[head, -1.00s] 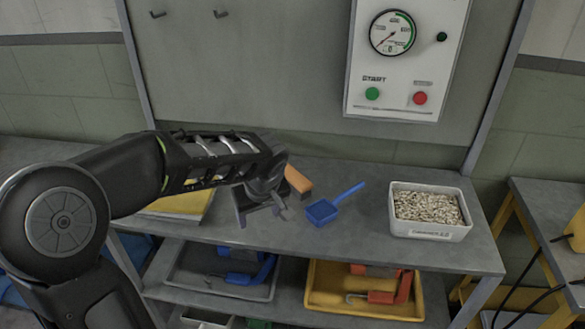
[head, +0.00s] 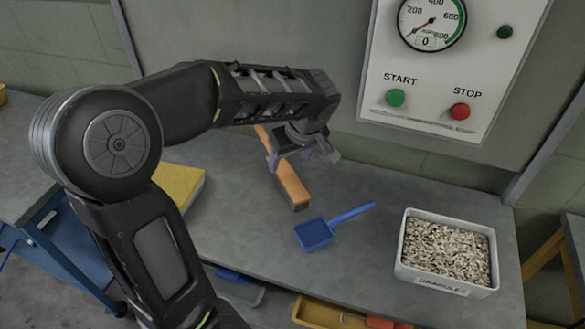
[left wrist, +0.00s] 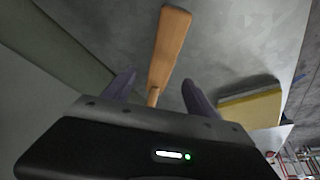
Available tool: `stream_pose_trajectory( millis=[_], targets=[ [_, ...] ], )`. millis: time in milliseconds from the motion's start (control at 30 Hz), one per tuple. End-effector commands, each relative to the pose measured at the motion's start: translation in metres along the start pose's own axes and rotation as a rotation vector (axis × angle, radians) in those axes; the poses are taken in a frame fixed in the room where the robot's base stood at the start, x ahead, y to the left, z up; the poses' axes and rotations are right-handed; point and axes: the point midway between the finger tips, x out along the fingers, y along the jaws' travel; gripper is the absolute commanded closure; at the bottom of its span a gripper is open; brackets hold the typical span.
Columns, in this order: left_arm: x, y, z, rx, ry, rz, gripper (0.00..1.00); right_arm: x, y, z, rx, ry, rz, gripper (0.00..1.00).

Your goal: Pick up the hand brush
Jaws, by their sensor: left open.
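The hand brush (head: 290,184) has an orange-brown wooden body with dark bristles under its near end. It lies on the grey bench, left of the blue scoop. Its far end is partly hidden by my left gripper (head: 304,158), which hangs over it, pointing down. In the left wrist view the brush (left wrist: 170,45) runs away from me, its narrow handle part between the two fingers of my left gripper (left wrist: 158,92). The fingers are apart with clear gaps on both sides. I cannot tell the height above the bench. My right gripper is out of view.
A blue scoop (head: 316,234) lies just right of the brush. A white bin of granules (head: 404,268) stands farther right. A yellow block-like item (head: 178,186) lies to the left, behind my arm. A panel with a gauge (head: 428,85) is on the back wall.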

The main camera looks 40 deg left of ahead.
Motion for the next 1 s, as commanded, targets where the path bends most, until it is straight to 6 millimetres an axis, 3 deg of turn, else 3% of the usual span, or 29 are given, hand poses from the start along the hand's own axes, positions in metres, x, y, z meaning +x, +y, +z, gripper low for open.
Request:
stream_pose_trajectory(
  millis=[200, 467, 800, 1000],
  targets=[
    [0.003, 0.0, 0.0, 0.001, -0.001, -0.001, 0.35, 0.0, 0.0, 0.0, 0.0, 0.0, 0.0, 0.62],
    [0.025, 0.0, 0.0, 0.001, 0.0, -0.001, 0.35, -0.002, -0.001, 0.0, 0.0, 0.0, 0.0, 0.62],
    [0.029, 0.0, 0.0, 0.001, 0.0, -0.001, 0.35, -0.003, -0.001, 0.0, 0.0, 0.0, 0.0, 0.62],
    [0.052, -0.002, 0.001, 0.002, -0.002, -0.005, 0.35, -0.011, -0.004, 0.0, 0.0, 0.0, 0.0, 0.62]
  ],
)
